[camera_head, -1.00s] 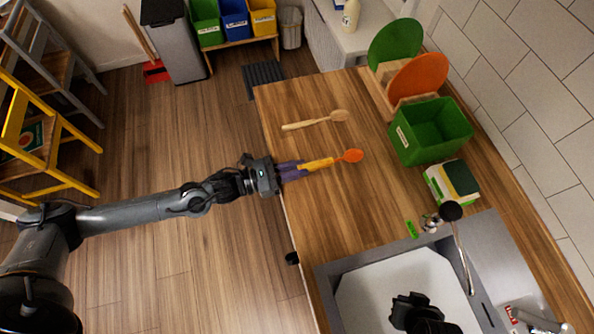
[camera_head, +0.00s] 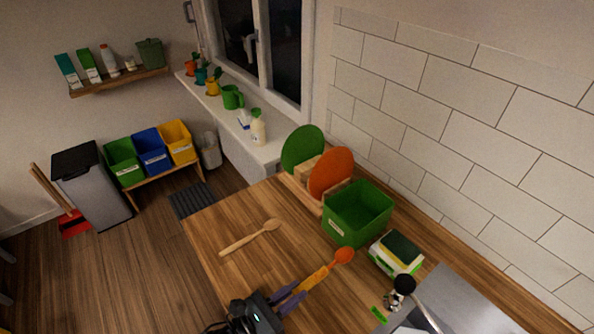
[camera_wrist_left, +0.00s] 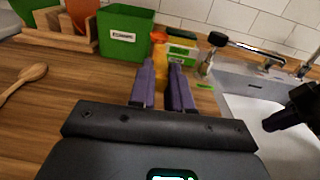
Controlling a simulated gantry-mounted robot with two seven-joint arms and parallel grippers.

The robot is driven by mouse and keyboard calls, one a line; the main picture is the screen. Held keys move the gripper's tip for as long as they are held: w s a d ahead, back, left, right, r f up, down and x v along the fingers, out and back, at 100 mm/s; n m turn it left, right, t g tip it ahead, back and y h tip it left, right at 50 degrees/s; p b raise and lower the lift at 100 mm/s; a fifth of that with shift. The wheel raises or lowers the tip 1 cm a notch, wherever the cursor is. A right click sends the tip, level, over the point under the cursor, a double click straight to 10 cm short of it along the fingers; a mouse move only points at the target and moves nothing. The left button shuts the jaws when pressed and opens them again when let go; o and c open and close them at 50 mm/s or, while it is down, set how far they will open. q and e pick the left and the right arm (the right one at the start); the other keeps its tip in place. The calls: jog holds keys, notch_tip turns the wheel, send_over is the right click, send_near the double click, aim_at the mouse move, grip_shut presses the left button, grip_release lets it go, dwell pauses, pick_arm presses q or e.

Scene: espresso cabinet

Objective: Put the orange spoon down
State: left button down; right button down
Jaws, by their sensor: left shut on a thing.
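The orange spoon (camera_head: 344,255) has an orange bowl and a yellow-orange handle. My left gripper (camera_head: 294,294), with purple fingers, is shut on its handle over the wooden counter (camera_head: 232,272). The spoon's bowl points away from the gripper, toward the green bin. In the left wrist view the spoon (camera_wrist_left: 159,63) stretches forward between the two fingers (camera_wrist_left: 161,80). I cannot tell whether the spoon touches the counter. Part of my right gripper (camera_wrist_left: 285,118) shows at the right edge of the left wrist view; its jaws cannot be made out.
A wooden spoon (camera_head: 250,237) lies on the counter to the left. A green bin (camera_head: 357,214), a rack with a green plate (camera_head: 302,148) and an orange plate (camera_head: 331,174), and a sponge box (camera_head: 396,254) stand behind. The sink (camera_wrist_left: 262,114) is at right. Bare counter lies between the spoons.

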pick_arm(q)
jog(key=w+a+f+n+t+y, duration=0.1)
jog(key=w+a+y, duration=0.1)
jog(key=w+a+f+n+t+y, duration=0.1)
jog(key=w+a+n+t+y, duration=0.1)
jog(key=a, duration=0.1)
jog(key=w+a+f+n+t+y, duration=0.1)
jog(key=w+a+n+t+y, duration=0.1)
jog(key=a, duration=0.1)
jog(key=shift+a+f+y, duration=0.25)
jog(key=shift+y, duration=0.15)
jog(key=w+a+n+y, duration=0.1)
jog(key=a+y, duration=0.1)
jog(key=a, duration=0.1)
jog(key=a+n+t+y, duration=0.1)
jog(key=a+n+y, duration=0.1)
jog(key=a, duration=0.2)
jog(key=w+a+f+n+y, duration=0.1)
jog(key=a+n+y, duration=0.1)
jog(key=a+y, duration=0.1)
jog(key=shift+w+a, duration=0.15)
jog(key=shift+w, duration=0.15)
jog(key=s+r+p, duration=0.4)
jog(key=r+p, duration=0.8)
jog(key=p, duration=0.2)
jog(key=s+r+p, duration=0.5)
jog(key=r+p, duration=0.8)
jog(key=p, duration=0.1)
jog(key=shift+w, duration=0.1)
